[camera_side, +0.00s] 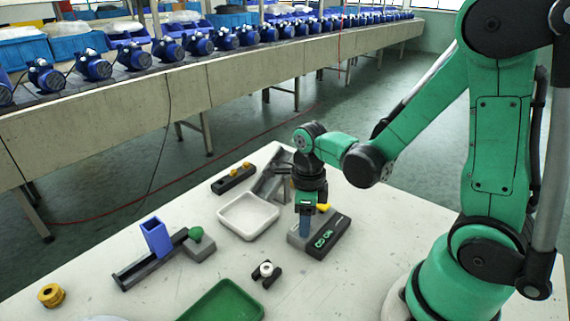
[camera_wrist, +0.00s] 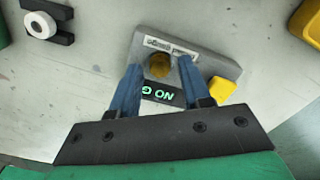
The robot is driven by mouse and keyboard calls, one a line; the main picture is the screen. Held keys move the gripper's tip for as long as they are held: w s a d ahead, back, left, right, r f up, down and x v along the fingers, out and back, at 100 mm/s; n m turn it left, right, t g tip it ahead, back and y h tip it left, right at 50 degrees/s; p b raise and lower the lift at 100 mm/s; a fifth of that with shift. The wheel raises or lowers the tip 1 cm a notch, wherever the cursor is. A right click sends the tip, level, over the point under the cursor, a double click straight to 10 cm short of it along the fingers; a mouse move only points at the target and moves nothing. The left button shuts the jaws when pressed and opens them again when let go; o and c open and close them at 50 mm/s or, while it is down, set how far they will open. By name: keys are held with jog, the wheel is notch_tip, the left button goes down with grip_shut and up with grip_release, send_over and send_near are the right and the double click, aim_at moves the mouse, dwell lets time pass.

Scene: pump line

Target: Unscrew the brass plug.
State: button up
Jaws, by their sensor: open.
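The brass plug (camera_wrist: 159,66) sits in a grey block (camera_wrist: 205,70) on the table, seen from above in the wrist view. The block (camera_side: 298,238) also shows in the side view, where my gripper hides the plug. My gripper (camera_wrist: 158,63) is open, its two blue fingers pointing down with the plug between the tips and a gap on each side. In the side view my gripper (camera_side: 305,207) is right over the block. I cannot tell how far the fingers reach down beside the plug.
A dark display (camera_side: 328,240) with green characters and a yellow part (camera_wrist: 223,90) adjoin the block. A white tray (camera_side: 248,234), a white roll in a black holder (camera_side: 266,270), a blue box (camera_side: 155,237) and a green tray (camera_side: 225,303) stand left of my gripper.

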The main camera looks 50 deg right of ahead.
grip_shut()
jog(key=n, duration=0.7)
jog(key=n, duration=0.7)
